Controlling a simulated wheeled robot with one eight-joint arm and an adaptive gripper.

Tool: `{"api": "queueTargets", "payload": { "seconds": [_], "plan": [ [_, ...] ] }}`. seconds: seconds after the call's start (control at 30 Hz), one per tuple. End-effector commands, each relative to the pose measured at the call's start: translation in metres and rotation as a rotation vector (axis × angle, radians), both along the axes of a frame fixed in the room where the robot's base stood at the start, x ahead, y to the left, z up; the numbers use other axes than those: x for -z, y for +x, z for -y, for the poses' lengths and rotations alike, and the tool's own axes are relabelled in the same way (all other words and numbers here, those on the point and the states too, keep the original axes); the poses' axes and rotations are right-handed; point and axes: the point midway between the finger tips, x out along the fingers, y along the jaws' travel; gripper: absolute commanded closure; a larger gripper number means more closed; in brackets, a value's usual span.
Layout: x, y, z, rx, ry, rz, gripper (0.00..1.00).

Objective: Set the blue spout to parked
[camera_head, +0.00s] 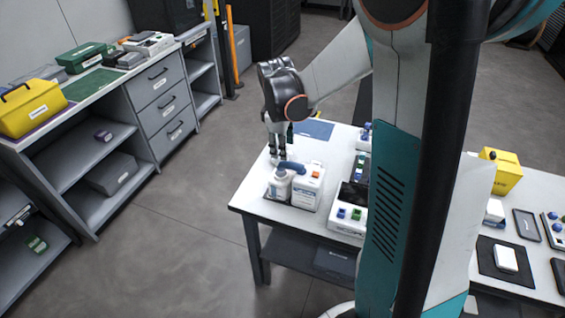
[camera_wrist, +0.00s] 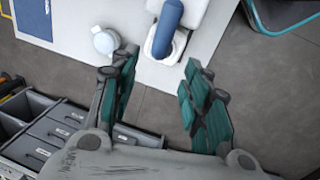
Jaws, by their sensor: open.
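The blue spout (camera_head: 291,166) is a short thick blue arm at the top of white containers near the table's left corner. In the wrist view the spout (camera_wrist: 168,28) runs from a white holder upward in the picture, just beyond the fingertips. My gripper (camera_head: 278,153) hangs above and close to the spout, pointing down. In the wrist view my gripper (camera_wrist: 160,63) is open with nothing between its fingers.
The white table (camera_head: 248,195) also carries a blue mat (camera_head: 314,129) behind and a white box with blue and green parts (camera_head: 349,220) to the right. In the wrist view, a round pale-topped bottle (camera_wrist: 105,40) is close to the left finger. Grey drawers (camera_head: 165,103) stand across the floor.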

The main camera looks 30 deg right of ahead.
Motion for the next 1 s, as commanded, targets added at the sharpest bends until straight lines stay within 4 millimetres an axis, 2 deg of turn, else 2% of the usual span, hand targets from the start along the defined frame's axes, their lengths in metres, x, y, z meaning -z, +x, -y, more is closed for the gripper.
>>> {"api": "queueTargets", "payload": {
  "seconds": [0.03,0.2,0.43,0.6,0.9,0.93,1.0],
  "plan": [
    [0.014,0.002,0.002,0.0,0.0,0.0,0.57],
    [0.047,0.006,0.006,0.0,0.0,0.0,0.57],
    [0.079,0.01,0.011,0.001,0.001,0.001,0.57],
    [0.09,0.011,0.012,0.001,0.001,0.001,0.57],
    [0.091,0.011,0.013,0.001,0.001,0.001,0.57],
    [0.091,0.011,0.013,0.001,0.001,0.001,0.59],
    [0.091,0.011,0.013,0.001,0.001,0.001,0.75]
  ]
}}
